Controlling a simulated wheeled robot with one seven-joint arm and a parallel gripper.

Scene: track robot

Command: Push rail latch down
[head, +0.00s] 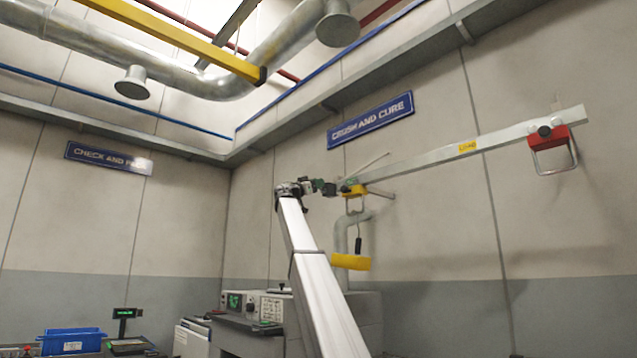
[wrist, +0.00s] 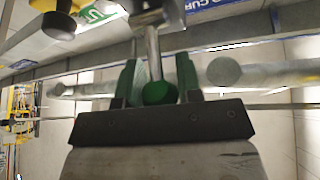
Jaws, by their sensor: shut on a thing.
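The overhead rail (head: 430,158) is a pale beam that slopes up to the right along the wall. My gripper (head: 331,188) is raised to its left end, beside a yellow block (head: 354,191) there. In the wrist view my gripper (wrist: 158,80) is shut on a green ball knob (wrist: 159,94) at the end of a metal rod (wrist: 153,52), which appears to be the rail latch lever. The knob sits between the two green fingers. In the head view the knob is too small to make out.
A red bracket with a metal loop (head: 552,138) hangs at the rail's right end. A yellow pendant (head: 350,262) hangs below the left end, near a grey bent pipe (head: 342,232). A machine (head: 262,308) stands below.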

